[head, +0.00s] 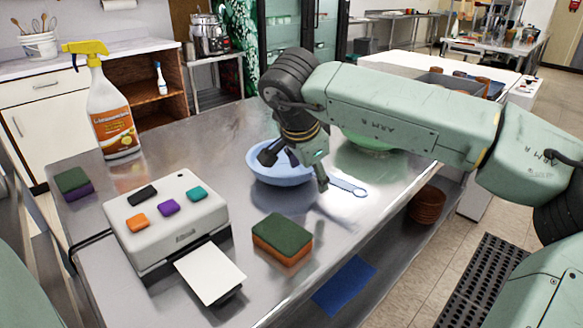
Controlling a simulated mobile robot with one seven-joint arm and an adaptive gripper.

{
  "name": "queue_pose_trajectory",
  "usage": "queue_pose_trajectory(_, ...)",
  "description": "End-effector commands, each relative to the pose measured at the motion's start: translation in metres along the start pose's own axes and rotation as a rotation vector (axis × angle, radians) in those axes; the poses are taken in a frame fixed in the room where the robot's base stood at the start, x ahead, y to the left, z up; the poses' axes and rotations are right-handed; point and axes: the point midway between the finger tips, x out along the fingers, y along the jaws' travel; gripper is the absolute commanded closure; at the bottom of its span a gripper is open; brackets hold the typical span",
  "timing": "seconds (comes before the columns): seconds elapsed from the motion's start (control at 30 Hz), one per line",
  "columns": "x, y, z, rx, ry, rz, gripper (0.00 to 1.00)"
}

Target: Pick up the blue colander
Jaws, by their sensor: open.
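The blue colander (272,175) is a light blue bowl shape standing upright on the steel table. A flat blue handle (349,187) with a hole sticks out to its right. My gripper (295,173) points down over the colander, its fingers apart. One finger is over the bowl's left part and the other is by its right rim. The gripper hides part of the bowl. I cannot tell whether a finger touches the rim.
A green bowl (372,141) stands behind my arm. A green and orange sponge (282,239), a white device with coloured buttons (170,232), a yellow-topped spray bottle (110,112) and another sponge (73,184) stand on the table (345,225). The table's right edge is near the handle.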

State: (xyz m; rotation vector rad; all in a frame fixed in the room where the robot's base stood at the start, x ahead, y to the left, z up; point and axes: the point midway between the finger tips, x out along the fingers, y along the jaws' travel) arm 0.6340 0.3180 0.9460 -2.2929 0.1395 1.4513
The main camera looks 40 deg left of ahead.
Motion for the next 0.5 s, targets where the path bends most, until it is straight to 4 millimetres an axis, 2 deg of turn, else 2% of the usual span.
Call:
queue_pose_trajectory(0.2,0.026,0.000,-0.001,0.000,-0.002,0.000,0.40)
queue_pose_trajectory(0.47,0.030,0.000,-0.001,0.000,-0.001,-0.001,0.40)
queue_pose_trajectory(0.5,0.029,0.000,-0.001,0.000,-0.001,-0.001,0.42)
